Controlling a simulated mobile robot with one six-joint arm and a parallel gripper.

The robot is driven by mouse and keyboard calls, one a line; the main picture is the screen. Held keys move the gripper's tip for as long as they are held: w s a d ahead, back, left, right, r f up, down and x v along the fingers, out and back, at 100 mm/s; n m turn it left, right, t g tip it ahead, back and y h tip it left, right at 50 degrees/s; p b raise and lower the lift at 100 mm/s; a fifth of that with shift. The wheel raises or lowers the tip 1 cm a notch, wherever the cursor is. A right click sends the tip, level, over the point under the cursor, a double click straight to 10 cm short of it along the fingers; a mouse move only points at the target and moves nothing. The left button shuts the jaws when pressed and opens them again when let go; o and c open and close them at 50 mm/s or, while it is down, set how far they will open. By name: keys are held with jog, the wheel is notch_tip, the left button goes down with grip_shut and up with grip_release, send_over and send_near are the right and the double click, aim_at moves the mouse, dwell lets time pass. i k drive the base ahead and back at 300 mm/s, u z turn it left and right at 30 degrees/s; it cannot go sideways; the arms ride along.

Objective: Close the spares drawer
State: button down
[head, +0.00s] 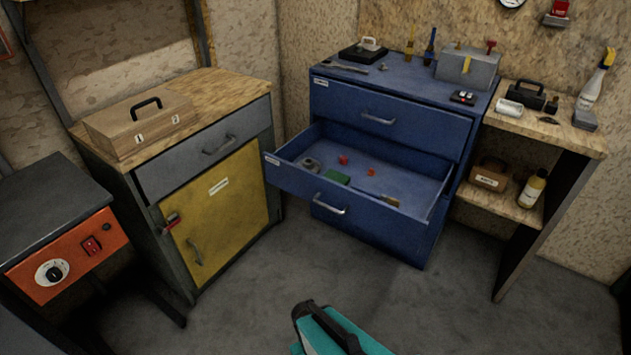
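The blue cabinet (452,82) stands against the back wall. Its middle drawer (292,181) is pulled well out, with its front towards the lower left. I take it for the spares drawer; its label is too small to read. Inside lie a grey round part (311,164), a green block (338,177), small red pieces (343,159) and a yellowish item (390,200). A metal handle (329,205) is on the drawer front. The upper drawer (405,121) is shut. My gripper's fingers do not show.
A teal and black object (335,335) shows at the bottom edge; I cannot tell if it is mine. A yellow-doored workbench (222,205) stands left, a wooden shelf unit (540,125) right. Grey floor (420,305) in front of the cabinet is clear.

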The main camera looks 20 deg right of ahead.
aim_at(418, 179)
jog(key=k, duration=0.55)
jog(key=u, duration=0.4)
jog(key=i, duration=0.8)
jog(key=u, duration=0.85)
jog(key=i, duration=0.5)
jog(key=u, duration=0.15)
